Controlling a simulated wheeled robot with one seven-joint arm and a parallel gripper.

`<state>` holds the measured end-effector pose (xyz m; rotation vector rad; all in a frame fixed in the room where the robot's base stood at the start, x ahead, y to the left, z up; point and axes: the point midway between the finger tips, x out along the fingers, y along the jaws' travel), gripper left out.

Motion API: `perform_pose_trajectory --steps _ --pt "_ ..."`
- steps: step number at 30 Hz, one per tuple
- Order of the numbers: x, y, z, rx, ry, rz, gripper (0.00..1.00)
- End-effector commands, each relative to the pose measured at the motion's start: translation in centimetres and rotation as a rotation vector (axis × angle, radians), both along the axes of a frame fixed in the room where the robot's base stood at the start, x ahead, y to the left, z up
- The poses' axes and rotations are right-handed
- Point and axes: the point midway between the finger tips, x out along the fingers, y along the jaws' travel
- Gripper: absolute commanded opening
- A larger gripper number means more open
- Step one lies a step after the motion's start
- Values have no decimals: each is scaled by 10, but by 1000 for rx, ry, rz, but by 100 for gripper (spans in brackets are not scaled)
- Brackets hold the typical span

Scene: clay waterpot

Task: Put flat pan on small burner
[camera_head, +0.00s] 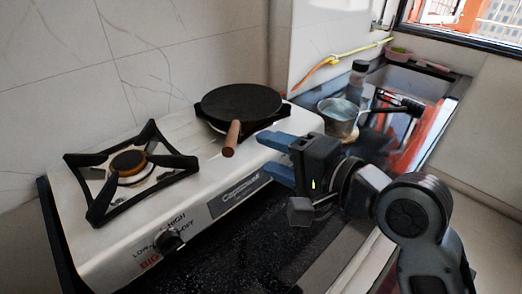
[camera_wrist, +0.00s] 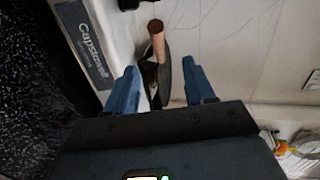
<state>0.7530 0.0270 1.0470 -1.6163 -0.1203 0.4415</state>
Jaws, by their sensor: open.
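The flat pan (camera_head: 240,103) is black and round with a brown wooden handle (camera_head: 231,139). It rests on the right burner's black grate, with the handle pointing toward the stove's front. The left burner (camera_head: 130,165) has a bare black grate and a brass-coloured centre. The pan hides the middle of the right burner. My gripper (camera_head: 260,152) is open and empty, to the right of the handle at the stove's front right. In the wrist view the wooden handle (camera_wrist: 157,38) lies beyond my gripper (camera_wrist: 158,69), and part of the dark pan (camera_wrist: 164,80) shows between the blue fingers.
The white stove (camera_head: 95,235) has a knob (camera_head: 168,240) on its front panel. A metal pot (camera_head: 338,116) with a handle stands behind my gripper, near a dark-capped jar (camera_head: 358,72). A tiled wall closes off the back. The dark speckled counter (camera_head: 240,240) in front is clear.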

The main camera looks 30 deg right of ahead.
Motion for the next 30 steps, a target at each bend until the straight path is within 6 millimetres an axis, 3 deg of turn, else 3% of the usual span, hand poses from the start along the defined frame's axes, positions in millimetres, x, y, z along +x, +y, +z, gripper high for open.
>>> perform_pose_trajectory --steps 10,14,20,24,30 --pt "-5 -2 1 -3 -1 0 54" --pt "-14 -7 -14 -53 -4 -15 54" --pt "-59 -27 -63 -294 -35 -66 54" --pt "-103 -39 -93 -508 -61 -83 54" --pt "-173 -48 -119 -817 -96 -71 54"
